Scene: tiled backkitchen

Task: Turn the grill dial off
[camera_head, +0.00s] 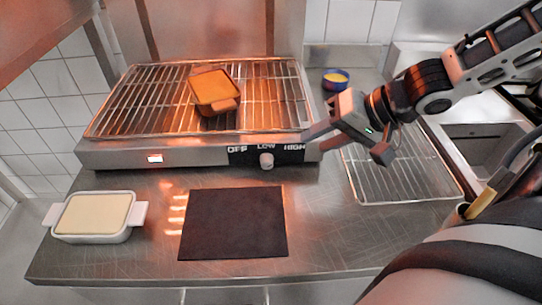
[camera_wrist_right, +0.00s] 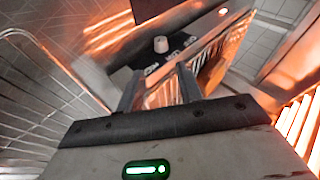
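The grill (camera_head: 200,100) stands at the back of the steel counter and glows orange. Its light knob, the dial (camera_head: 266,160), sits on a black front panel marked OFF, LOW and HIGH; I cannot tell which mark it points to. My right gripper (camera_head: 314,142) is open and empty, just right of the panel, near the grill's front right corner and apart from the dial. In the right wrist view the dial (camera_wrist_right: 160,44) lies beyond the two spread fingers (camera_wrist_right: 160,88). My left gripper is out of view.
An orange dish (camera_head: 214,90) sits on the grill grate. A white dish (camera_head: 92,217) and a dark mat (camera_head: 234,223) lie on the counter in front. A wire rack (camera_head: 405,170) and a small blue bowl (camera_head: 335,79) are at the right.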

